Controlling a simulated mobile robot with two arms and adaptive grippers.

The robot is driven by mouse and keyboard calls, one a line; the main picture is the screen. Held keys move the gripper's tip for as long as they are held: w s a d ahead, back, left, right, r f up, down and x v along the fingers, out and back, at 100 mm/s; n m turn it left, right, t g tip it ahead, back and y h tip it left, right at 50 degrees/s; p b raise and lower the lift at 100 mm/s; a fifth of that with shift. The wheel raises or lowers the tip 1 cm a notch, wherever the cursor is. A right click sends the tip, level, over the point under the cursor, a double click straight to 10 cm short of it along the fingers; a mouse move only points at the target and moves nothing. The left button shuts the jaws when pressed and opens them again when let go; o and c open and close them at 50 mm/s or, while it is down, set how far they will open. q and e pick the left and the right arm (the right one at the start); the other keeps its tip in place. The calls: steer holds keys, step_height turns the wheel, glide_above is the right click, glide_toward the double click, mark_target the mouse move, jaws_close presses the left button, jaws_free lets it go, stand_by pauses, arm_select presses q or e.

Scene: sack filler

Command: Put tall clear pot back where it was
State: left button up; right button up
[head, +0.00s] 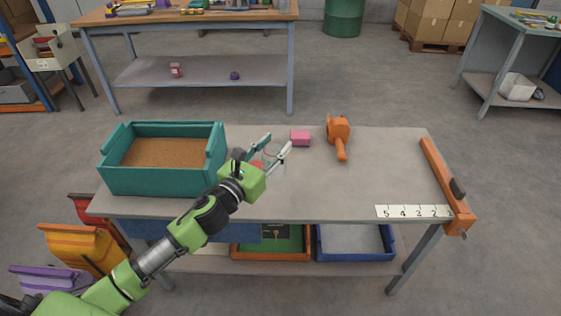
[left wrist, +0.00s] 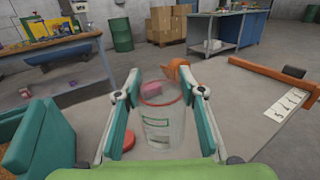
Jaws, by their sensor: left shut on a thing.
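The tall clear pot (left wrist: 160,125) is see-through with a red rim, and it stands between the fingers of my left gripper in the left wrist view. My left gripper (head: 277,144) is shut on it over the middle of the grey table (head: 330,190), right of the teal box. In the head view the pot (head: 274,157) is faint and partly hidden by the gripper. I cannot tell whether its base touches the table. My right gripper is not in view.
A teal box (head: 150,182) with brown fill stands at left. A red disc (left wrist: 127,143) lies beside the pot. A pink block (head: 300,138) and an orange tool (head: 339,135) are behind. An orange bar (head: 445,185) and number strip (head: 405,211) lie right. The table's centre right is clear.

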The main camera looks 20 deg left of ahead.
arm_select(q)
steer(key=w+f+b, duration=0.1)
steer(key=w+f, duration=0.3)
steer(key=f, duration=0.4)
steer(key=shift+w+d+f, duration=0.15)
steer(key=shift+d+f, duration=0.1)
steer(key=shift+f, duration=0.1)
steer(key=shift+f+b, duration=0.2)
steer(key=shift+b, duration=0.15)
steer(key=o, duration=1.5)
steer(key=shift+r, duration=0.1)
